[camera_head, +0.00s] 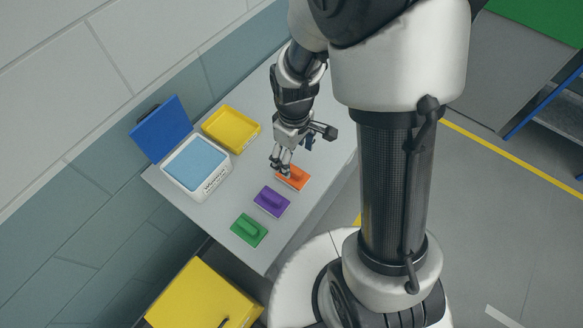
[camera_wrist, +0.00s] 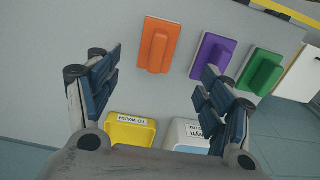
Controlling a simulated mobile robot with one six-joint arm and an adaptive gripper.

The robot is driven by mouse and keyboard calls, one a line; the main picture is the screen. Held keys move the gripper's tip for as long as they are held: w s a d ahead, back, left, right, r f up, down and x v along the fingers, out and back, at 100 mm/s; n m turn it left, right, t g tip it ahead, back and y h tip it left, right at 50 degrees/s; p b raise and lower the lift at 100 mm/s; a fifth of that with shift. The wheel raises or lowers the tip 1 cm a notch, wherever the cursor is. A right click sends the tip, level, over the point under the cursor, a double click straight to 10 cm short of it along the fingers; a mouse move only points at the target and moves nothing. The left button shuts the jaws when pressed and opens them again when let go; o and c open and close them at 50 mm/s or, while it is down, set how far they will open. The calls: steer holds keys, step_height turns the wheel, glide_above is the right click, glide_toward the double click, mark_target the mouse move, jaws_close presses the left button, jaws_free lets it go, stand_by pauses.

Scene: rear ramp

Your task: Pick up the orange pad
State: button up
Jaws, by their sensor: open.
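The orange pad (camera_head: 294,178) lies flat on the grey table, the farthest of three pads in a row. It has a raised grip bar along its middle. In the wrist view the whole orange pad (camera_wrist: 158,46) shows ahead of the fingers, between their lines and apart from them. My gripper (camera_head: 280,165) is open and empty, above the table beside the pad; in the head view a fingertip overlaps the pad's left edge. In the wrist view the two fingers (camera_wrist: 160,80) stand wide apart. The exact height above the pad cannot be told.
A purple pad (camera_head: 271,202) and a green pad (camera_head: 249,230) lie nearer on the table (camera_head: 305,212). A yellow tray (camera_head: 231,128) and a white box (camera_head: 196,167) with blue contents and an open blue lid (camera_head: 160,129) stand along the wall side.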

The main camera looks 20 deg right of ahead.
mark_target(293, 168)
steer(key=f+b, duration=0.1)
steer(key=f, duration=0.4)
steer(key=f+b, duration=0.1)
steer(key=f, duration=0.4)
steer(key=shift+w+f+b, duration=0.2)
steer(key=shift+f+b, duration=0.15)
steer(key=c, duration=1.1)
steer(key=shift+r, duration=0.15)
steer(key=shift+c, duration=0.2)
step_height(293, 168, up, 20)
steer(key=p, duration=0.5)
